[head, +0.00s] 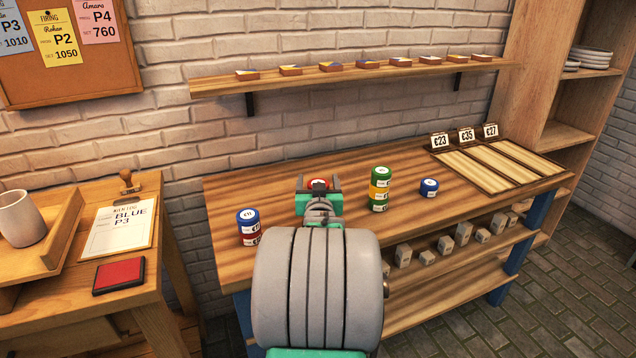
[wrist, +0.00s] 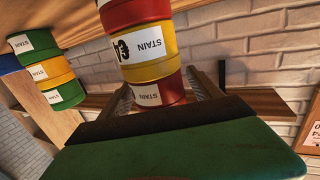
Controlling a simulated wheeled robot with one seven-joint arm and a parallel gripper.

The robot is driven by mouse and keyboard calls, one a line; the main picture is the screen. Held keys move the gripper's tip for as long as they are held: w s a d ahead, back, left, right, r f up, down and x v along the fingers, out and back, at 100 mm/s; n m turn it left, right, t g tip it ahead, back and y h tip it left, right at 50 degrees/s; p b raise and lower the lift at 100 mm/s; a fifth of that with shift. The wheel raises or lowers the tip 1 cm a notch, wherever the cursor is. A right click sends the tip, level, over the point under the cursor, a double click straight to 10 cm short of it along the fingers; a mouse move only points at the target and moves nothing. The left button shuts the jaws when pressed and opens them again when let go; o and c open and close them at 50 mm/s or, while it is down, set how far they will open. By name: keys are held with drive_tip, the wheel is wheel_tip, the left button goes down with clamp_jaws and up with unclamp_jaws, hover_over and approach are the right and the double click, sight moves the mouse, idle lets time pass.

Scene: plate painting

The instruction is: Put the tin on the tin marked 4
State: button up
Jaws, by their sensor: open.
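My gripper (head: 319,190) is open over the table's middle, with its fingers either side of a red tin (head: 319,182). In the wrist view, which looks upside down, my gripper (wrist: 162,92) has the red tin (wrist: 166,92) between its fingers. That tin is stacked with a yellow tin (wrist: 150,45) and another red tin (wrist: 132,10). The yellow tin's label has a large mark that I cannot read surely. My arm hides the lower tins in the head view. A green-yellow-green stack (head: 380,190) and a lone blue tin (head: 429,187) stand to the right.
A blue tin (head: 248,216) sits on red at the left. Price signs (head: 465,136) and slatted panels (head: 490,166) lie at the table's right. A wall shelf (head: 350,77) with small blocks runs behind. Bare tabletop (head: 245,185) shows at the back left.

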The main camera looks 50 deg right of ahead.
drive_tip(key=shift+r, duration=0.1)
drive_tip(key=shift+s+a+r, duration=0.1)
drive_tip(key=shift+a+r, duration=0.05)
drive_tip(key=v, duration=1.1)
drive_tip(key=shift+s+a+p, duration=0.2)
drive_tip(key=shift+a+p, duration=0.1)
drive_tip(key=shift+p, duration=0.1)
